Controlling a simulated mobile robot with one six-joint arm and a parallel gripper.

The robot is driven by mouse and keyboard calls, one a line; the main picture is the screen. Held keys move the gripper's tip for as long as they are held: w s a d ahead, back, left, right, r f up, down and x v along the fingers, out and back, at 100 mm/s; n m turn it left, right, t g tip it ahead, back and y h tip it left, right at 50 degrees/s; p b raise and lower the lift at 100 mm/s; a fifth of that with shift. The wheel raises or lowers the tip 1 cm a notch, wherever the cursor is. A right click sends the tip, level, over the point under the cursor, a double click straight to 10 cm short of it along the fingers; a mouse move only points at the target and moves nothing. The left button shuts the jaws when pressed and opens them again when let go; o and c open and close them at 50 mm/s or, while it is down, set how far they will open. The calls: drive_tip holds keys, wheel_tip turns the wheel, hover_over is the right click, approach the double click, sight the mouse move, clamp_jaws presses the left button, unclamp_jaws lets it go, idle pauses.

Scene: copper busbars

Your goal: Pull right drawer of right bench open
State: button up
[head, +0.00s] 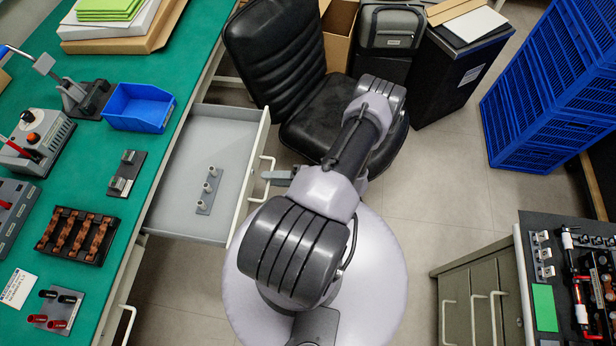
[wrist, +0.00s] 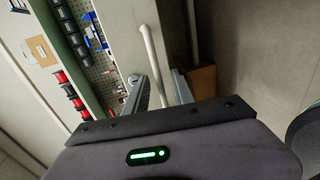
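In the head view a grey drawer (head: 172,212) stands pulled well out from the green-topped bench (head: 105,190) on the left. Its white front carries a pale bar handle (head: 270,160). My gripper (head: 268,175) is at that handle, with its fingers pointing left toward the drawer front. In the wrist view the white handle bar (wrist: 150,50) runs down between my two fingers (wrist: 160,88), with a small gap seen on each side. The gripper looks open around the bar. The fingertips are small in the head view. A second handle (head: 128,322) shows lower on the bench front.
A grey plate with three pegs (head: 208,192) lies in the drawer. A black chair (head: 310,85) stands close behind the drawer and my arm. Blue crates (head: 555,90) are at right. A grey cabinet with handles (head: 480,300) is lower right. Floor between is clear.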

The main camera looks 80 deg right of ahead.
drive_tip(key=p+v, duration=0.2)
drive_tip(key=v, duration=1.4)
drive_tip(key=shift+s, duration=0.2)
drive_tip(key=shift+d, duration=0.1)
